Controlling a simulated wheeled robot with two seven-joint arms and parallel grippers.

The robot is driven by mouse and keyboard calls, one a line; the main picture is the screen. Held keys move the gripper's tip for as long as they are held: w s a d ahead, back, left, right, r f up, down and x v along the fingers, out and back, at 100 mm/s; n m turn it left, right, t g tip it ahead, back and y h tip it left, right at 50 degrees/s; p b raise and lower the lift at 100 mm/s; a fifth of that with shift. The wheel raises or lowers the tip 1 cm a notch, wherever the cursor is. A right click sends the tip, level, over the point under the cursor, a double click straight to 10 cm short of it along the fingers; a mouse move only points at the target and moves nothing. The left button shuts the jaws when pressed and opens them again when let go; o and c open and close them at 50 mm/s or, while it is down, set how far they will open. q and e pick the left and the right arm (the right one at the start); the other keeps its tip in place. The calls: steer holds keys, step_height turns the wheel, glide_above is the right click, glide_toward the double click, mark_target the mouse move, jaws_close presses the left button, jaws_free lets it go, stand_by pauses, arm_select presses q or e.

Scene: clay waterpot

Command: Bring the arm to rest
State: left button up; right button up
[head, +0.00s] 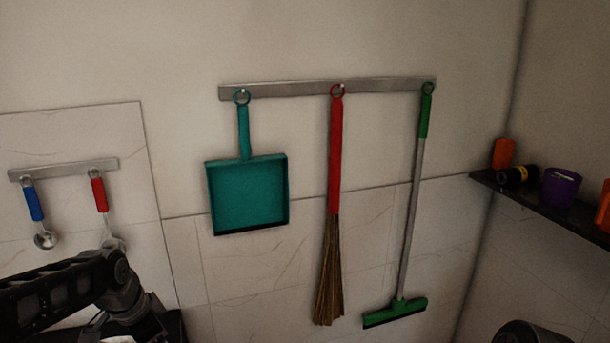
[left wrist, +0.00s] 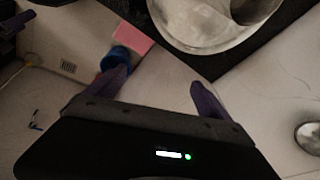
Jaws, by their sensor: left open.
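My left arm enters the head view at the lower left, in front of the wall, and its gripper does not show there. In the left wrist view my left gripper (left wrist: 160,88) has its two purple fingers spread apart with nothing between them. A round metal vessel (left wrist: 205,22) is beyond the fingers at the top, apart from them. A blue round thing (left wrist: 116,57) and a pink block (left wrist: 130,38) appear behind the left finger; I cannot tell whether they touch it. My right gripper is not in view.
On the wall hang a teal dustpan (head: 246,195), a red-handled broom (head: 336,150) and a green squeegee (head: 395,314). Two ladles, blue-handled (head: 34,203) and red-handled (head: 99,195), hang at left, near my arm. A dark shelf (head: 530,197) at right holds several items.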

arm_select(q)
steer(key=w+d+f+n+t+h+p, duration=0.1)
steer(key=w+d+f+n+h+p, duration=0.15)
steer(key=d+f+n, duration=0.45)
steer(key=s+d+f+n+p, duration=0.1)
steer(key=s+d+f+p, duration=0.1)
steer(key=s+d+f, duration=0.3)
steer(key=s+d+f+n+p, duration=0.1)
steer(key=s+d+f+p, duration=0.15)
steer(key=f, duration=0.35)
steer(key=s+d+f+n+g+p, duration=0.1)
steer(key=s+d+f+g+p, duration=0.1)
steer(key=s, duration=0.8)
steer(key=s+d+f+n+g+p, duration=0.1)
steer(key=s+d+f, duration=0.4)
steer(key=s, duration=0.5)
steer(key=shift+g+p, duration=0.45)
steer(key=shift+g, duration=0.25)
steer(key=shift+h, duration=0.25)
